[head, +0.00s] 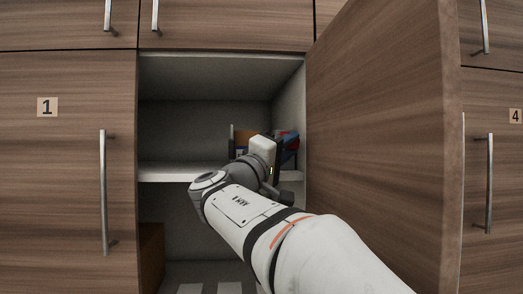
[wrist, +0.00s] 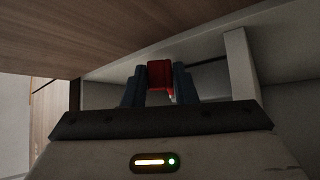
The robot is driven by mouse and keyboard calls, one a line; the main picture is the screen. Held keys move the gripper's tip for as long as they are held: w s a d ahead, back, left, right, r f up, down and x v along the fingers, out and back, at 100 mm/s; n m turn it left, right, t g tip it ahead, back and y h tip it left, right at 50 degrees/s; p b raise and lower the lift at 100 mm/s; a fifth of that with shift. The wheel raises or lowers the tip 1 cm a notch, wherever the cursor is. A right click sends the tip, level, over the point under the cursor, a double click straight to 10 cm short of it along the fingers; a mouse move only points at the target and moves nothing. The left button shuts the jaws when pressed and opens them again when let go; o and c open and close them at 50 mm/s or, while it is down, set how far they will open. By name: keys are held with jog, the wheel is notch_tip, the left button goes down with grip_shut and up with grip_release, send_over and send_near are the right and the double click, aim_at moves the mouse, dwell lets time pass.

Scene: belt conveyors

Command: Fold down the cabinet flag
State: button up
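A small red piece, which looks like the flag (wrist: 160,74), shows between the fingertips in the wrist view. It lies close under the pale inner edge of the cabinet. My gripper (wrist: 160,86) has two blue fingers, one on each side of the red piece, and they appear to be closed against it. In the head view my gripper (head: 291,148) is inside the open cabinet, near its right wall, just above the shelf level. Some red shows there beside the blue fingers. My wrist hides much of the flag and its mount.
The open cabinet door (head: 385,140) stands out close to the right of my arm. A white shelf (head: 165,173) crosses the cabinet, with an orange-brown item (head: 243,137) at the back. A brown box (head: 151,255) stands below. Closed door 1 (head: 65,170) is at left.

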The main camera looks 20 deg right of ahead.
jog(key=shift+o, duration=1.4)
jog(key=shift+s+a+f+b, duration=0.15)
jog(key=shift+a+f+b, duration=0.1)
jog(key=shift+a+b, duration=0.1)
jog(key=b+v, duration=0.2)
jog(key=v, duration=0.5)
